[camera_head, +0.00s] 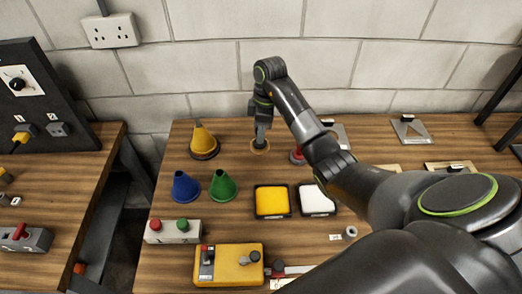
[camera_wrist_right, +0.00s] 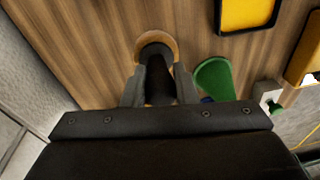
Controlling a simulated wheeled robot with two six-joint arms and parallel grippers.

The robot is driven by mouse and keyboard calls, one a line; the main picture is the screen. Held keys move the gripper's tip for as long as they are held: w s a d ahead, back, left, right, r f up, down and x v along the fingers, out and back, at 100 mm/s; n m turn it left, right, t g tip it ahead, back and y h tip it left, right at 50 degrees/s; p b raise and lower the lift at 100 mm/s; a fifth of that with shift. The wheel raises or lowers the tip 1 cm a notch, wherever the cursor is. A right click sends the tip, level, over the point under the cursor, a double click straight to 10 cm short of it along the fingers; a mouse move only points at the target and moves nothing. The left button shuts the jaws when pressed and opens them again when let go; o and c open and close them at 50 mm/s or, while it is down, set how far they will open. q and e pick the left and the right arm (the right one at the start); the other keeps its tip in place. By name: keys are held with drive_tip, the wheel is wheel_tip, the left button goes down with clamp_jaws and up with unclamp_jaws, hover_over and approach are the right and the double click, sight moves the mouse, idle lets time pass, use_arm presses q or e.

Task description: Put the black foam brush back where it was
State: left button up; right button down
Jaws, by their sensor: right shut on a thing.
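My right gripper (camera_head: 262,128) points down at the back of the wooden bench, near the wall. In the right wrist view its two fingers (camera_wrist_right: 158,88) are shut on the black foam brush (camera_wrist_right: 157,65), a dark cylinder. The brush's far end is at a round tan ring (camera_wrist_right: 141,44) on the bench, which also shows in the head view (camera_head: 260,149). I cannot tell whether the brush is seated in the ring or just above it. In the head view the gripper mostly hides the brush. My left gripper is not in view.
A yellow cone (camera_head: 203,137) stands left of the gripper, with blue (camera_head: 186,187) and green (camera_head: 223,185) cones in front. A red object (camera_head: 297,155) is close on the right. Yellow (camera_head: 272,201) and white (camera_head: 316,200) trays lie nearer. The wall is close behind.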

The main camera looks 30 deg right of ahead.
sight(261, 145)
drive_tip(key=shift+w+f, duration=0.15)
drive_tip(key=shift+f, duration=0.75)
wheel_tip(261, 145, down, 3)
drive_tip(key=shift+f, duration=0.5)
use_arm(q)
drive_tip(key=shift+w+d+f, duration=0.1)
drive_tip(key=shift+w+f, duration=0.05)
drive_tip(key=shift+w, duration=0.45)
use_arm(e)
drive_tip(key=shift+f, duration=0.1)
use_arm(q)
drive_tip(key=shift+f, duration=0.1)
use_arm(e)
drive_tip(key=shift+f, duration=0.15)
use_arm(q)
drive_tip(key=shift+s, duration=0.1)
use_arm(e)
drive_tip(key=c, duration=1.1)
unclamp_jaws()
drive_tip(key=shift+c, duration=0.2)
